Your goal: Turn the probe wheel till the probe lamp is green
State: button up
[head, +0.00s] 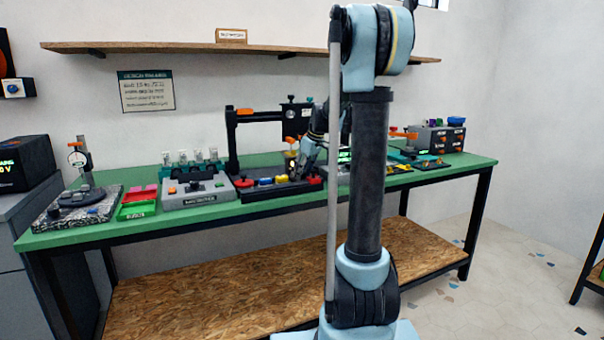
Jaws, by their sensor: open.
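My gripper (297,174) is over the dark machine with a black gantry frame (233,148) on the green bench. It is small in the head view, and its fingers point down to the left. It is open. An orange-topped part with a yellowish body (291,156) stands right beside the fingers; I cannot tell whether they touch. Red, blue and yellow pieces (265,181) sit along the machine's base. I cannot make out for sure which part is the probe wheel. No lit green probe lamp can be picked out; my arm hides part of the bench.
A grey box with clear vials (198,190), red and green trays (137,208) and a dial gauge on a stone plate (75,215) stand to the left. More devices (437,138) stand at the right end. A wooden shelf (150,47) runs above the bench.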

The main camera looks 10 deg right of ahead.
jog(key=c, duration=0.8)
jog(key=shift+m, duration=0.3)
jog(key=m+h, duration=0.1)
jog(key=m, duration=0.1)
jog(key=m+t+h, duration=0.1)
jog(key=m, duration=0.2)
jog(key=shift+s+a+m, duration=0.1)
jog(key=shift+a+m, duration=0.1)
jog(key=shift+m, duration=0.1)
jog(key=m+h, duration=0.1)
jog(key=m, duration=0.2)
jog(key=m+h, duration=0.1)
jog(key=m, duration=0.1)
jog(key=shift+a+r+m, duration=0.1)
jog(key=shift+a+m, duration=0.1)
jog(key=shift+m, duration=0.2)
jog(key=shift+m+h, duration=0.3)
jog(key=o, duration=0.8)
